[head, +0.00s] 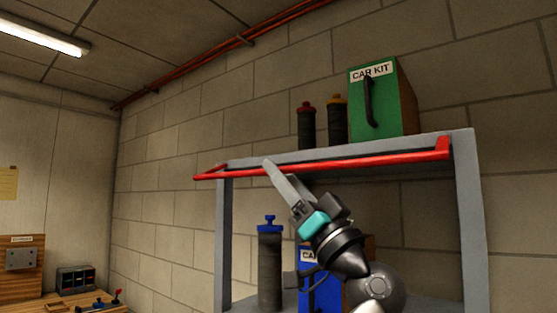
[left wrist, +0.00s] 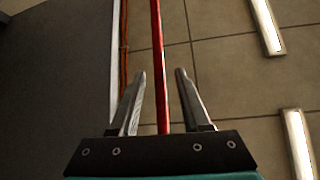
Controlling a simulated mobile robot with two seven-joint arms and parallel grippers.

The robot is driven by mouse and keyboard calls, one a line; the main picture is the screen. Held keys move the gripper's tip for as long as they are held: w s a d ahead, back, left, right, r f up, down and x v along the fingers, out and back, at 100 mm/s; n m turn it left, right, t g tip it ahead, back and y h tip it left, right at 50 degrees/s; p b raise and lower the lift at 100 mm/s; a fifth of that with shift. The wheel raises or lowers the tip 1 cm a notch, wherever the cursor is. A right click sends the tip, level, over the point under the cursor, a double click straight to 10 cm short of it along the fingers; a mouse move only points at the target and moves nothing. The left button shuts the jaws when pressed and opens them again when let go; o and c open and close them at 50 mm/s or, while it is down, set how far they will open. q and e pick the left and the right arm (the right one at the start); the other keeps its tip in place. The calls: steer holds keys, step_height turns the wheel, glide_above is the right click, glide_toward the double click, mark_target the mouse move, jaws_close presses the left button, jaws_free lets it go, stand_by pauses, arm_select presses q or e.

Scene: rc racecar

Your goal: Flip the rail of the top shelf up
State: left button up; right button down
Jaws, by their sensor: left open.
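The red rail (head: 345,163) runs along the front of the grey shelf's top board (head: 330,152). It sits low, close to the board's front edge, with its bent end arms at both sides. My left gripper (head: 270,168) reaches up from below, its fingertips at the rail left of the middle. In the left wrist view the rail (left wrist: 157,45) passes between the two open fingers (left wrist: 160,75), with a gap on each side. The fingers are not closed on it. My right gripper is in neither view.
A green CAR KIT box (head: 388,105), a red-capped bottle (head: 306,128) and an orange-capped bottle (head: 337,122) stand on the top board. A blue-capped bottle (head: 269,265) and a blue box (head: 318,292) are below, near my arm.

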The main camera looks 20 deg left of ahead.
arm_select(q)
steer(key=shift+x, duration=0.95)
steer(key=shift+c, duration=0.2)
jaws_close()
stand_by(0.6)
